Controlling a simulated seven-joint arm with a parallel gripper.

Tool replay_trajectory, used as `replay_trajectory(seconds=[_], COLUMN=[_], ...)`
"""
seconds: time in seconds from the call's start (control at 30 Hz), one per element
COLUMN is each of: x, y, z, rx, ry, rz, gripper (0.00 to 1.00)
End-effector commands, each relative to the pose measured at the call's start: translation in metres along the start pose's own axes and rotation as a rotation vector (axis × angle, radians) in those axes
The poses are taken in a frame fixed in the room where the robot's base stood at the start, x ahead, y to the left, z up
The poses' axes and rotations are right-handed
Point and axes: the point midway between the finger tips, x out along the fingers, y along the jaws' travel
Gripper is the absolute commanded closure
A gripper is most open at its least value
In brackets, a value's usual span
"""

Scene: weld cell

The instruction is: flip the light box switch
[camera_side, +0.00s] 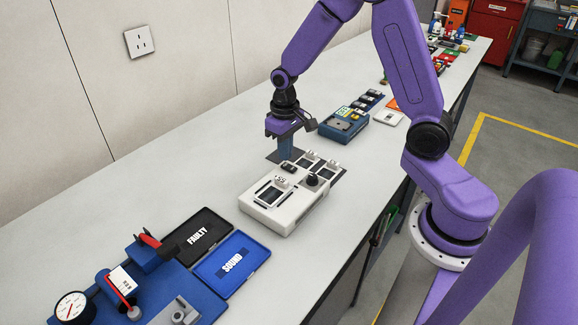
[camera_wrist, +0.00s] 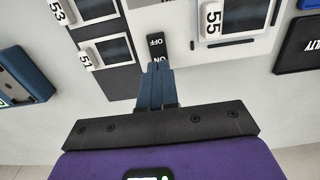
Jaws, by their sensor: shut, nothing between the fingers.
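The light box (camera_side: 287,218) is a white box on the bench in the side view. Its black rocker switch (camera_wrist: 156,44), marked OFF and ON, shows at the middle top of the wrist view, with the lettering upside down. In the side view the switch (camera_side: 288,168) is a small black piece at the box's far left edge. My gripper (camera_side: 285,150) points down just behind it. In the wrist view my gripper (camera_wrist: 157,68) is shut and empty, its fingertips at the ON end and partly covering it. I cannot tell whether they touch the switch.
Dark panels with white number tags (camera_wrist: 88,57) lie beside the switch. A blue meter (camera_side: 343,124) stands behind the box. Black FAULTY (camera_side: 205,222) and blue SOUND (camera_side: 240,250) trays lie in front left. Bench left of the box is clear.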

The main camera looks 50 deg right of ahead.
Motion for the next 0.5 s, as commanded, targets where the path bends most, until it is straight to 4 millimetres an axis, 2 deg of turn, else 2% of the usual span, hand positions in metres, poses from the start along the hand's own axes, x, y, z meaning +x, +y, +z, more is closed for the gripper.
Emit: replay_trajectory(seconds=[0.5], x=[-0.036], y=[0.000], z=[-0.001], rx=[0.000], ry=[0.001], rz=[0.000], gripper=[1.00])
